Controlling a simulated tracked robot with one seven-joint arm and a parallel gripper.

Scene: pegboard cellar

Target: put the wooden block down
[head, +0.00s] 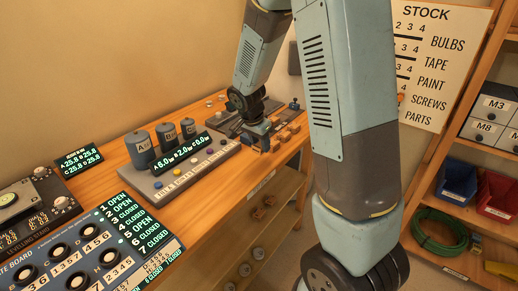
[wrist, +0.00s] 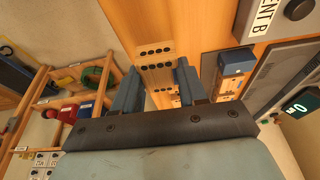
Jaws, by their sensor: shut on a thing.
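My gripper (wrist: 156,72) shows in the wrist view with its two blue fingers on either side of a pale wooden block (wrist: 155,60) that has dark holes in it. It is shut on the block. In the head view my gripper (head: 261,145) is low over the far right part of the workbench, beside several small wooden pieces (head: 288,131). There the held block is mostly hidden by the gripper, and I cannot tell whether it touches the bench top.
The wooden workbench (head: 225,187) carries a panel with grey cylinders (head: 140,148) and coloured buttons left of my gripper. A switch board (head: 75,255) stands nearer. Shelves with a blue bin (head: 457,181) and a red bin (head: 497,196) are at right.

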